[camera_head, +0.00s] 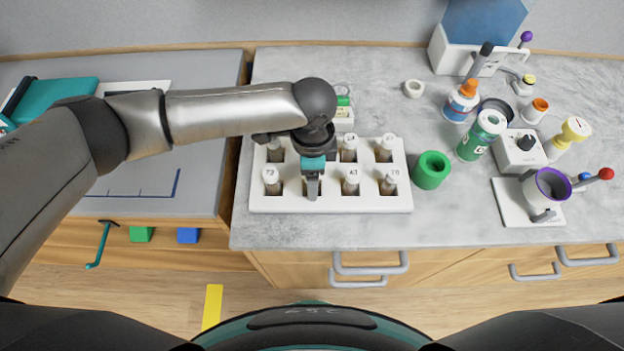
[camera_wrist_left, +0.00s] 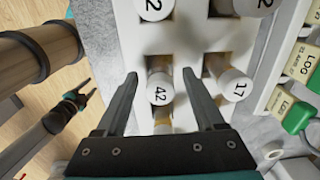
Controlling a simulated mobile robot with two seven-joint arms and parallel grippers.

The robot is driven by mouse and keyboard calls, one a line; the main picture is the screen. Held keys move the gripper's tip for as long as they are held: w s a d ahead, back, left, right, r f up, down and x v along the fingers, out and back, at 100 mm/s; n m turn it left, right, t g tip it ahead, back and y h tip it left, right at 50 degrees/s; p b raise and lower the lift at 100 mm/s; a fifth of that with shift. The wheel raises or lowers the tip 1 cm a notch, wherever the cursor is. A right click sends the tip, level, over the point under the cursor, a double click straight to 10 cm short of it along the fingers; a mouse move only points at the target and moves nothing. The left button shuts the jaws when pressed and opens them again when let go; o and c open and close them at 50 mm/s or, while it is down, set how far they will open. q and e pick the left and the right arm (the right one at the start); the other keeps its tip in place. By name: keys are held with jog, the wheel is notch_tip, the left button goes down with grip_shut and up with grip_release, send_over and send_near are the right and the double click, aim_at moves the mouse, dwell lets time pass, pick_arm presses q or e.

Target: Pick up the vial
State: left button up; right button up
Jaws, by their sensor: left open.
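A white rack (camera_head: 330,203) on the grey counter holds several upright vials with numbered white caps. My left gripper (camera_head: 312,190) points down over the second position of its front row and hides most of the vial there. In the left wrist view the open fingers (camera_wrist_left: 159,74) are on either side of the vial capped 42 (camera_wrist_left: 159,88), with gaps beside the cap. A vial capped 17 (camera_wrist_left: 234,84) stands close outside one finger. The task does not say which vial. My right gripper (camera_wrist_left: 84,92) shows small in the left wrist view, away from the rack, with its fingers apart.
A green cup (camera_head: 432,170) stands right of the rack.

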pick_arm(q)
jog(key=shift+c, duration=0.2)
grip_shut()
dwell(0.3)
